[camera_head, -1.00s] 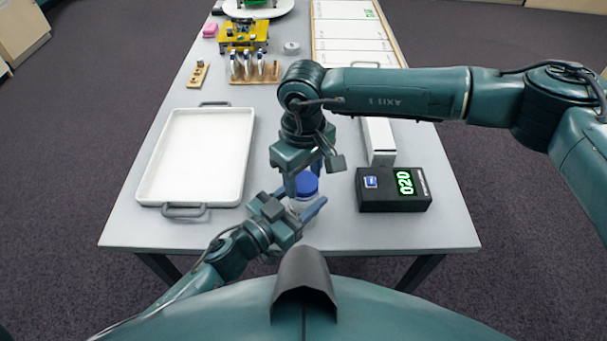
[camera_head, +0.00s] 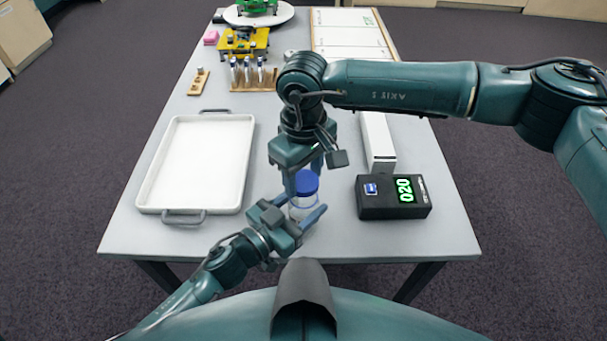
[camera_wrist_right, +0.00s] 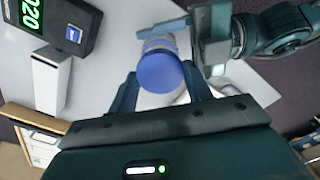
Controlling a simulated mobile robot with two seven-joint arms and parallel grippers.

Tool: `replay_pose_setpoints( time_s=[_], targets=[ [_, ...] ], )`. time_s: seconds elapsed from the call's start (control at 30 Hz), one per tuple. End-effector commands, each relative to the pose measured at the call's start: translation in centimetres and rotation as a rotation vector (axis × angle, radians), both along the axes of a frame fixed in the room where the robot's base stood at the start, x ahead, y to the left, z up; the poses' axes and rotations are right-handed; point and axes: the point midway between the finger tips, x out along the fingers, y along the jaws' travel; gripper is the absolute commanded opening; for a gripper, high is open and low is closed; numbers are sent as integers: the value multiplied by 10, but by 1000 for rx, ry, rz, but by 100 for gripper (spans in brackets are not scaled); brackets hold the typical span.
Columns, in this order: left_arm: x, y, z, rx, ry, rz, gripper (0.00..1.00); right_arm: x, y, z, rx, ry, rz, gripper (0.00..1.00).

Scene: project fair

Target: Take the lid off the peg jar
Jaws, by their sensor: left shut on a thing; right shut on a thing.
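The peg jar (camera_head: 301,208) is a small clear jar near the front edge of the table, with a blue lid (camera_head: 307,182) at its top. My left gripper (camera_head: 306,215) is shut on the jar's clear body from the left and front. My right gripper (camera_head: 304,176) comes from above and is shut on the blue lid. In the right wrist view the lid (camera_wrist_right: 160,72) sits between the right fingers, with a bit of the clear jar (camera_wrist_right: 160,43) behind it. I cannot tell whether a gap lies between lid and jar. The jar's contents are not clear.
A white tray (camera_head: 148,200) with grey handles lies to the left. A black box with a green 020 display (camera_head: 365,205) and a long white box (camera_head: 378,145) stand to the right. A wooden rack (camera_head: 253,87) and a yellow device (camera_head: 246,42) stand farther back.

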Motion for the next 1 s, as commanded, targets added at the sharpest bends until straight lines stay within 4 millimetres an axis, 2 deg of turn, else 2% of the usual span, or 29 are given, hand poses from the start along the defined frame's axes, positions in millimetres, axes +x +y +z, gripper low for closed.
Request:
replay_pose_setpoints(
  time_s=[0.23, 0.47, 0.5, 0.8, 1.0],
  targets=[
    [0, 0, 0, 1, 0, 1, 0, 0, 0, 31, 1, -1, 0, 22],
    [0, 0, 0, 1, 1, 0, 0, 0, 0, 34, 1, -1, 0, 22],
    [0, 0, 0, 1, 1, 0, 56, 0, 0, 34, 1, -1, 0, 22],
    [0, 0, 0, 1, 1, 0, 79, 0, 0, 34, 1, -1, 0, 22],
    [0, 0, 0, 0, 0, 0, 79, 0, 0, 34, 1, -1, 0, 22]
  ],
)
